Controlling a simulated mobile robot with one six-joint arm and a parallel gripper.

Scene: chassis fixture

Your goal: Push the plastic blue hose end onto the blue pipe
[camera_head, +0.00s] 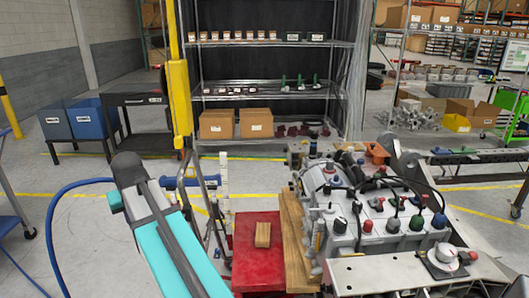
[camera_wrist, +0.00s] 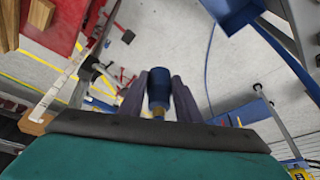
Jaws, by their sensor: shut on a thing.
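In the wrist view, my gripper (camera_wrist: 159,78) is shut on the blue hose end (camera_wrist: 158,88), a dark blue cylinder between two dark fingers. A brass-coloured part (camera_wrist: 158,113) shows at its near end. In the head view, my teal arm reaches up at left of centre, and the blue hose (camera_head: 62,197) loops left from near its far end. The chassis fixture (camera_head: 365,243) stands at the right, well apart from my gripper. It carries fittings with coloured caps, including a blue one (camera_head: 440,222). I cannot tell which part is the blue pipe.
A red table (camera_head: 258,235) with a wooden block (camera_head: 263,234) stands between my arm and the fixture. A yellow post (camera_head: 179,85) rises behind my arm. Blue bins (camera_head: 88,120) and shelves (camera_head: 270,65) stand at the back. Open floor lies at the left.

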